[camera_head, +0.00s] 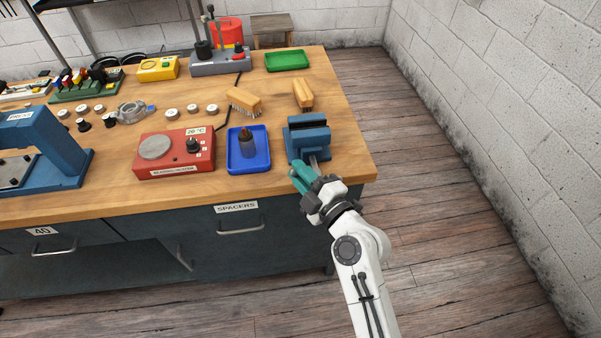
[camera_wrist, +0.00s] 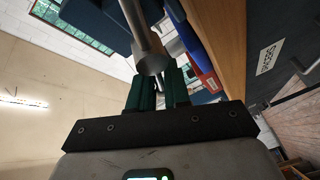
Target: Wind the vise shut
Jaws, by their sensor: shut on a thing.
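The blue vise (camera_head: 308,140) sits at the front right corner of the wooden workbench. A dark band runs between its jaws; I cannot tell how wide the gap is. My gripper (camera_head: 304,178) with teal fingers is at the bench's front edge, just in front of the vise. In the wrist view, my gripper (camera_wrist: 160,84) is shut on the grey metal vise handle (camera_wrist: 148,52), which shows between the fingers. The exact contact is partly hidden by the fingers.
A blue tray (camera_head: 233,164) holding a dark cylindrical part (camera_head: 247,144) stands left of the vise. The red bearing heater (camera_head: 176,165) is farther left. Two wooden brushes (camera_head: 303,94) lie behind. The floor right of the bench is clear up to the block wall (camera_head: 490,90).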

